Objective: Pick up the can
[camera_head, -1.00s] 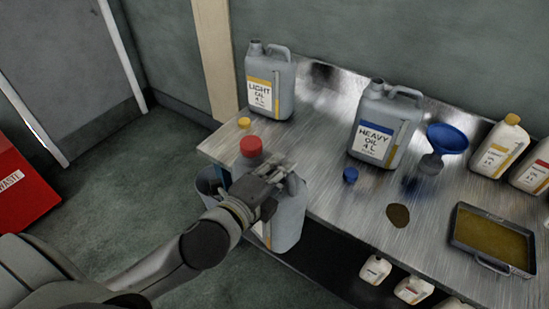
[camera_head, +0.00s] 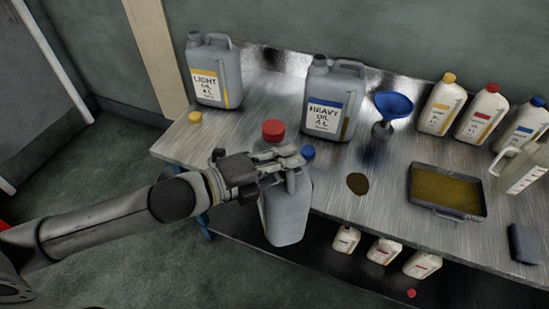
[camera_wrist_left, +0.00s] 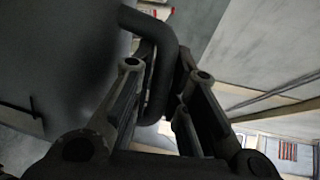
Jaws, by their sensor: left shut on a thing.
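A grey can with a red cap (camera_head: 287,209) hangs in front of the table's front edge, roughly upright. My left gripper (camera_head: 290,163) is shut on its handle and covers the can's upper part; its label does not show. In the left wrist view, the dark handle (camera_wrist_left: 160,60) passes between the fingers (camera_wrist_left: 158,85), and the can's dark body (camera_wrist_left: 60,60) fills the left side. My right gripper is not in view.
The metal table (camera_head: 250,120) bears a light oil can (camera_head: 215,75), a heavy oil can (camera_head: 333,100), a blue funnel (camera_head: 393,104), a drip tray (camera_head: 447,190) and small bottles (camera_head: 441,105). A dark oil spot (camera_head: 357,183) lies mid-table. More bottles (camera_head: 384,250) stand on the shelf below.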

